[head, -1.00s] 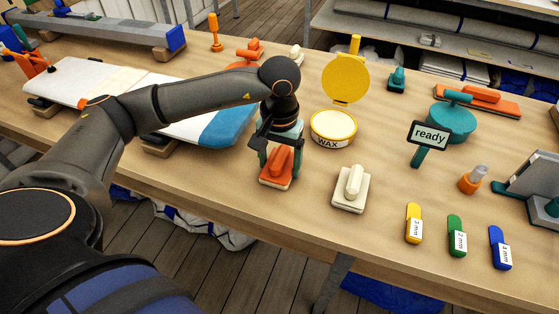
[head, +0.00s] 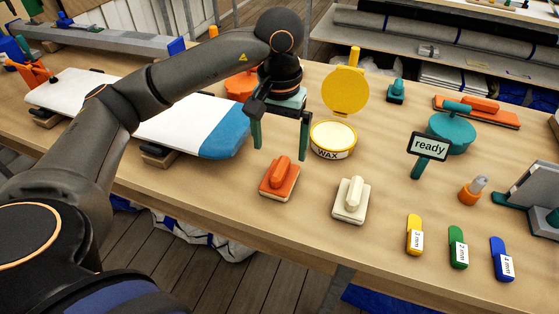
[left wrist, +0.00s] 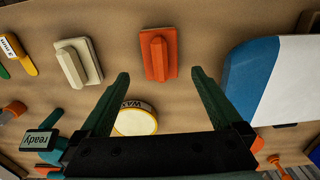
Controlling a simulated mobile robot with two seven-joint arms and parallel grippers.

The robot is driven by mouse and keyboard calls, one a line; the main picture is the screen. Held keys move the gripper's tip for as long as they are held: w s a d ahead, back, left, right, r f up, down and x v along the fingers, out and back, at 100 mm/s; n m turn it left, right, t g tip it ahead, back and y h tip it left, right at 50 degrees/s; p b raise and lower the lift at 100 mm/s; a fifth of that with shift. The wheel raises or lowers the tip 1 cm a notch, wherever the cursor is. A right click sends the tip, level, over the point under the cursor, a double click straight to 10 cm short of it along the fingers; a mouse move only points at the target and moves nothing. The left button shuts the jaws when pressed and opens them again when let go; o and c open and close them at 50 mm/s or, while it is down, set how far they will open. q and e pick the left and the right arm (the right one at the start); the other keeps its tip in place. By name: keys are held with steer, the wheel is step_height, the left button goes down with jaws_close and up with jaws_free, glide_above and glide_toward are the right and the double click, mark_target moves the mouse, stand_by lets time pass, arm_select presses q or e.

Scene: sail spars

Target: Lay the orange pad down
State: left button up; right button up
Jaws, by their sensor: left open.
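The orange pad (head: 280,178), a flat block with a raised orange handle, rests on the table near its front edge. In the left wrist view the orange pad (left wrist: 158,54) lies beyond and between my fingertips, apart from them. My left gripper (head: 281,150) is open and empty, with its green fingers pointing down above and behind the pad. It also shows in the left wrist view (left wrist: 160,75). My right gripper is not in view.
A cream pad (head: 351,200) sits just right of the orange one. The open wax tin (head: 333,140) stands behind. A white and blue board (head: 225,132) lies to the left. Yellow, green and blue tags and a "ready" sign (head: 428,146) are to the right.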

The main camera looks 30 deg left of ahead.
mark_target(280, 167)
arm_select(q)
steer(key=shift+r, duration=1.5)
